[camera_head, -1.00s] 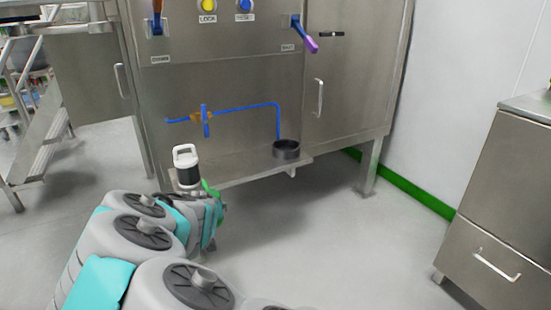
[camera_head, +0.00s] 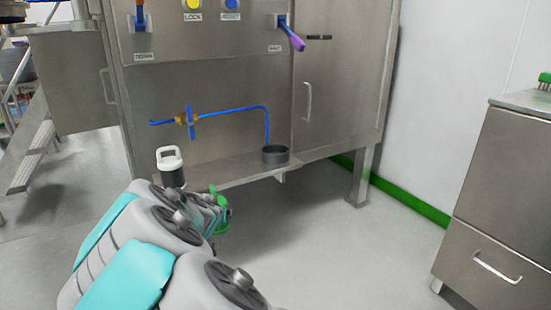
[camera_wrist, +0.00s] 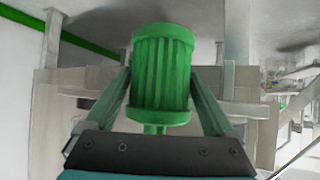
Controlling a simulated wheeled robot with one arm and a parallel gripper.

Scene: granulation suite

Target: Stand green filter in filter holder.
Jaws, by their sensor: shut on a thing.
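The green filter (camera_wrist: 160,70), a ribbed cylinder with wider end caps and a narrow stem, is between the two fingers of my gripper (camera_wrist: 161,82) in the wrist view. My gripper is shut on it. In the head view the green filter (camera_head: 222,212) is partly hidden by my arm, low in front of the steel machine. A dark round open cup (camera_head: 275,155) sits on the machine's ledge below the blue pipe, apart from the filter, up and to its right. It looks like the filter holder, but I cannot be certain.
A white-topped dark canister (camera_head: 171,168) stands at the ledge's left end, close behind my arm. The blue pipe (camera_head: 240,109) bends down above the cup. A steel cabinet (camera_head: 505,190) with a green item (camera_head: 544,79) stands at right. The floor between is clear.

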